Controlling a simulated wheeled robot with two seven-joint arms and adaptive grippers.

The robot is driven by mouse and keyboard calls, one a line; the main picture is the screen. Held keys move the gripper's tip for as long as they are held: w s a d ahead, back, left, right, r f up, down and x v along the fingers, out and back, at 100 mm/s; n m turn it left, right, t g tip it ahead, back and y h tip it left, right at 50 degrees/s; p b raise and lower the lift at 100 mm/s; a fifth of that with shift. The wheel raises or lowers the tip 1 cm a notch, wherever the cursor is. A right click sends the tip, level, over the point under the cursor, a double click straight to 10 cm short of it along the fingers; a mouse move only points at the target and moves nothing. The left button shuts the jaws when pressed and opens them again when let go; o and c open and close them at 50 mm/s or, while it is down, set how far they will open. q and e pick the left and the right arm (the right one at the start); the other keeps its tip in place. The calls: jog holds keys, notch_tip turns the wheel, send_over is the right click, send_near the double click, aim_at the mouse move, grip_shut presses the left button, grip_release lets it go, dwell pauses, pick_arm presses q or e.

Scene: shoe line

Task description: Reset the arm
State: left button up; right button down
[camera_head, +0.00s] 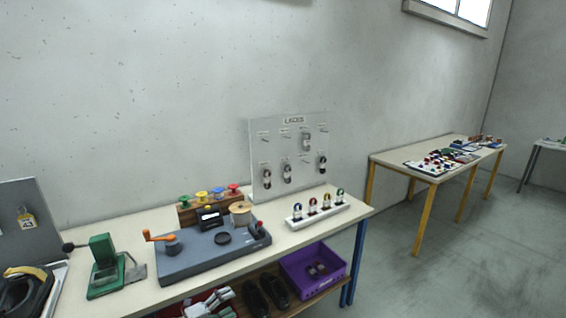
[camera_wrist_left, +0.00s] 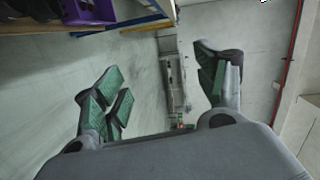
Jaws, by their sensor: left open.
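My left gripper (camera_wrist_left: 160,85) shows in the left wrist view. Its dark fingers with green pads are spread wide apart, and nothing is between them. Beyond the fingers are pale floor and wall. I cannot clearly make out this gripper in the head view. My right gripper is in neither view.
A workbench (camera_head: 352,211) carries a green press (camera_head: 103,262), a grey fixture board (camera_head: 190,262), an upright lace panel (camera_head: 290,130) and a white rack (camera_head: 318,214). A purple crate (camera_head: 335,271) sits on its lower shelf. Floor right of the bench is clear before a yellow-legged table (camera_head: 385,158).

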pick_arm(q)
jog(key=s+a+f+n+y, duration=0.3)
jog(key=s+f+n, duration=0.25)
jog(key=f, duration=0.45)
jog(key=s+a+f+n+y, duration=0.3)
jog(key=s+f+n+y, duration=0.15)
jog(key=s+f, duration=0.4)
jog(key=s+a+f+n+y, duration=0.3)
jog(key=s+f+n, duration=0.25)
jog(key=f, duration=0.65)
jog(key=s+f+n+g, duration=0.3)
jog(key=s+f, duration=0.2)
jog(key=s, duration=0.7)
jog(key=s+d+f+n+g+y, duration=0.1)
jog(key=s+f, duration=0.4)
jog(key=s, duration=0.8)
jog(key=s+d+f+n+g+y, duration=0.1)
jog(key=s+f+n+g, duration=0.3)
jog(key=s, duration=0.9)
notch_tip(320, 180, down, 2)
jog(key=shift+d+n+g, duration=0.15)
jog(key=shift+n+g, duration=0.2)
jog(key=shift+g, duration=0.45)
